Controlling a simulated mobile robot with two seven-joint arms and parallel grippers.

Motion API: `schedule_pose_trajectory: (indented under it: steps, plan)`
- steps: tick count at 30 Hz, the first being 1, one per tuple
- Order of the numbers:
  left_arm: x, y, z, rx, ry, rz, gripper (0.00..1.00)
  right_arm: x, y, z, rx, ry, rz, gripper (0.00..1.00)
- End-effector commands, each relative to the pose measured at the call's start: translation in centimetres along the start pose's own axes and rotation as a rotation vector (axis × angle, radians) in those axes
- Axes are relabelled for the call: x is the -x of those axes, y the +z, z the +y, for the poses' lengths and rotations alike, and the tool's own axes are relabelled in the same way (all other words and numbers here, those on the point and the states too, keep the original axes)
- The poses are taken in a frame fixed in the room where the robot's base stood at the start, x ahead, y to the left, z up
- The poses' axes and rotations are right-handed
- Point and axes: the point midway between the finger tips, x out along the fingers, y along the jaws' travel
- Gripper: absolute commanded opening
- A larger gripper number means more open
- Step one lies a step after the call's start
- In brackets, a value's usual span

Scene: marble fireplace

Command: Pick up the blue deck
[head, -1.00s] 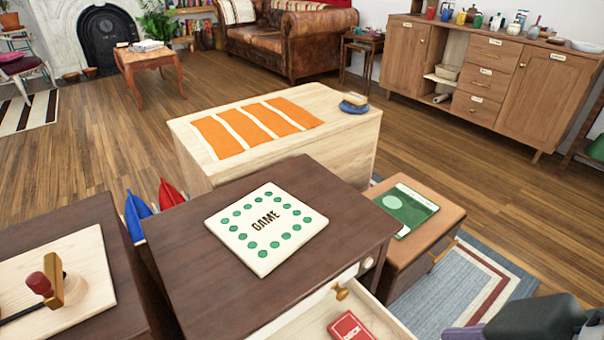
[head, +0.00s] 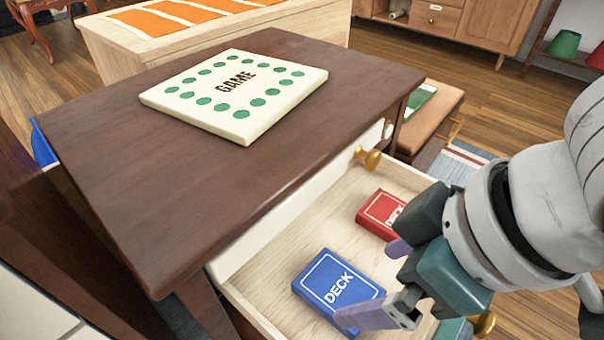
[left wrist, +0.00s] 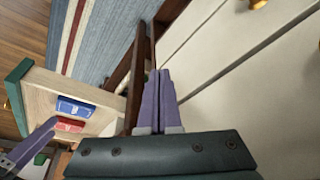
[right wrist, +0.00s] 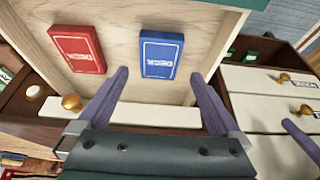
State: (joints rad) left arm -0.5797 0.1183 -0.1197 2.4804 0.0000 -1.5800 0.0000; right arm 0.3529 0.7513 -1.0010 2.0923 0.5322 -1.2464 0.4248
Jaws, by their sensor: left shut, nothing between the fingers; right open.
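The blue deck (head: 338,288) lies flat in the open drawer (head: 275,262) in the head view, near the drawer's left end. It also shows in the right wrist view (right wrist: 160,54) and the left wrist view (left wrist: 76,107). My right gripper (head: 374,282) is open and empty above the drawer, one finger overlapping the deck's lower right edge in the head view. In the right wrist view its fingertips (right wrist: 160,76) lie either side of the deck's lower part; I see no contact. My left gripper (left wrist: 161,74) is shut and empty, outside the head view.
A red deck (head: 381,213) lies in the same drawer, beyond the blue deck. The dark cabinet top (head: 130,160) holds a white game box (head: 235,95). A brown-topped bench (head: 440,100) stands behind at the right.

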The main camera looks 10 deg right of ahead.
Motion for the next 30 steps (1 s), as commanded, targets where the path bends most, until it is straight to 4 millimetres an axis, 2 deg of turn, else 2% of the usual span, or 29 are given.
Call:
schedule_pose_trajectory:
  steps: [1,8,15,18,26,30]
  plan:
    - [-1.0,0.3,0.0,-0.001,-0.001,0.000,0.00,-1.3,0.1,0.0,-0.001,0.000,0.001,1.00]
    - [-1.9,0.7,0.0,-0.005,-0.003,-0.001,0.00,-2.7,0.0,0.0,0.000,0.000,0.001,1.00]
    - [-5.1,1.7,0.0,-0.006,-0.004,-0.001,0.00,-6.1,0.1,0.0,0.000,-0.001,0.002,1.00]
    - [-5.9,1.9,0.1,-0.006,-0.004,-0.001,0.00,-7.3,0.0,0.0,0.001,0.000,0.001,1.00]
    - [-5.6,1.9,0.1,-0.005,-0.003,-0.002,0.00,-7.2,-0.1,0.0,0.001,0.000,0.000,0.99]
    - [-5.6,1.8,0.2,-0.001,-0.001,-0.001,0.00,-7.2,-0.1,0.0,0.001,0.000,0.000,0.83]
